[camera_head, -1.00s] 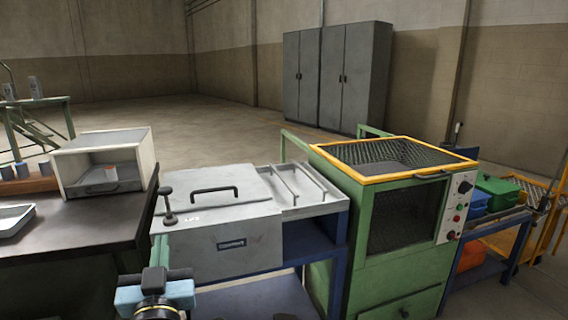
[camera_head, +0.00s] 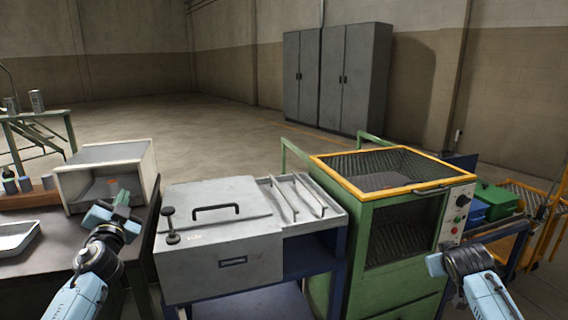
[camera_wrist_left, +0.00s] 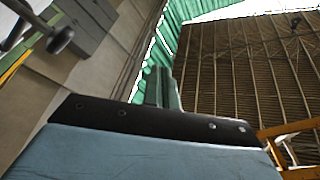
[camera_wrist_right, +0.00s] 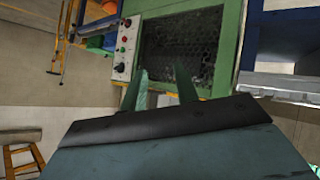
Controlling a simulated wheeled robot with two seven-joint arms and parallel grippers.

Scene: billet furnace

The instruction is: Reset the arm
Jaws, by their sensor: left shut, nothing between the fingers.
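My left arm comes in from the lower left of the head view, over the right part of the dark table. Its gripper (camera_head: 122,200) is in front of the white open-fronted box. In the left wrist view its two fingers (camera_wrist_left: 162,72) are close together, with nothing between them. My right arm comes in at the lower right of the head view, its light blue end (camera_head: 436,264) in front of the green furnace cabinet. In the right wrist view the right gripper's fingers (camera_wrist_right: 159,78) stand apart with nothing between them.
The green furnace cabinet (camera_head: 405,281) has a yellow-framed mesh top. A grey lidded box (camera_head: 215,265) stands left of it. The dark table (camera_head: 60,258) holds a white box (camera_head: 108,153) and a white tray (camera_head: 16,237). The floor behind is open up to grey lockers (camera_head: 350,75).

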